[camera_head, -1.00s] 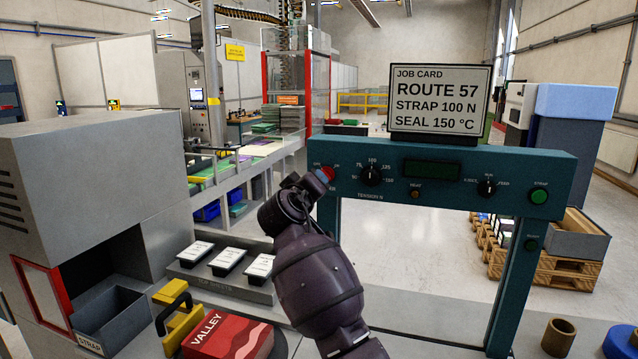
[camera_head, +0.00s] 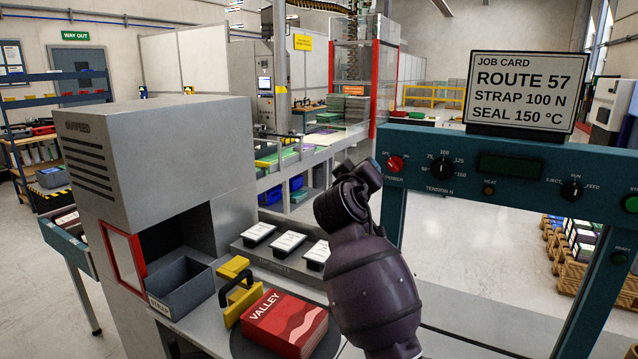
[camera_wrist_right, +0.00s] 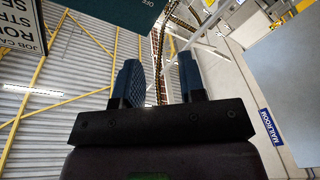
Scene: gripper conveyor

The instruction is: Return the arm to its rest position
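My dark right arm (camera_head: 372,285) rises from the bottom of the head view, in front of the teal control panel (camera_head: 480,170). Its upper end is just left of the red power knob (camera_head: 395,163), apart from it in the picture. I cannot make out the fingers in the head view. In the right wrist view my right gripper (camera_wrist_right: 160,80) has its two blue fingers apart, with nothing between them. It faces up toward the ceiling, with the job card at the upper left. My left gripper is not in view.
A red VALLEY pack (camera_head: 286,322) lies beside a yellow strapping tool (camera_head: 240,295) with a black handle. Three white-labelled slips sit on a grey tray (camera_head: 265,258). A grey machine (camera_head: 160,160) with an open bin (camera_head: 180,288) stands left. The job card (camera_head: 520,95) tops the panel.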

